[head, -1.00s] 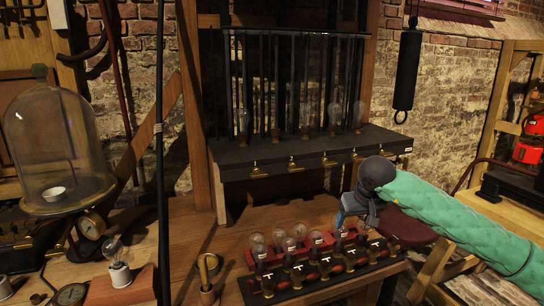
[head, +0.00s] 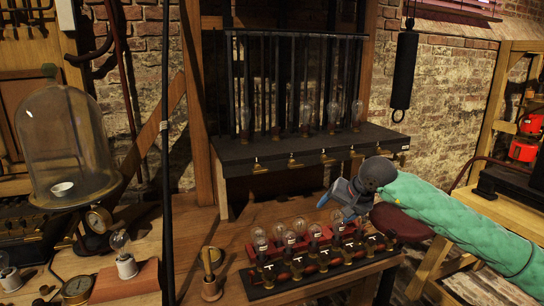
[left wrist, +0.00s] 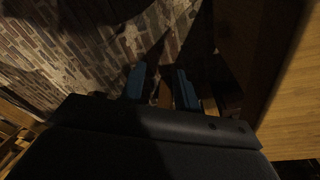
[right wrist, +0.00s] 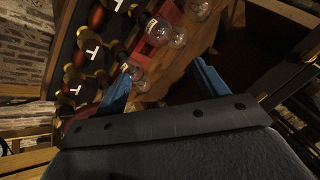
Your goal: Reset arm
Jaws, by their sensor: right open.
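My right gripper (head: 334,203) is open and empty, to the right of and above the bulb rack; its blue fingers (right wrist: 160,85) stand wide apart in the right wrist view. My left gripper does not show in the head view. In the left wrist view its two blue fingers (left wrist: 160,85) are apart with a narrower gap and nothing between them, facing a dim brick wall and floor. Several glass bulbs (head: 260,238) stand in the red rack (head: 250,252) on the bench, behind a dark strip (head: 262,293) with brass fittings and T labels.
A glass bell jar (head: 65,140), a gauge (head: 76,290) and a bulb on a wooden block (head: 135,278) are at left. A black cylinder (head: 404,70) hangs at upper right.

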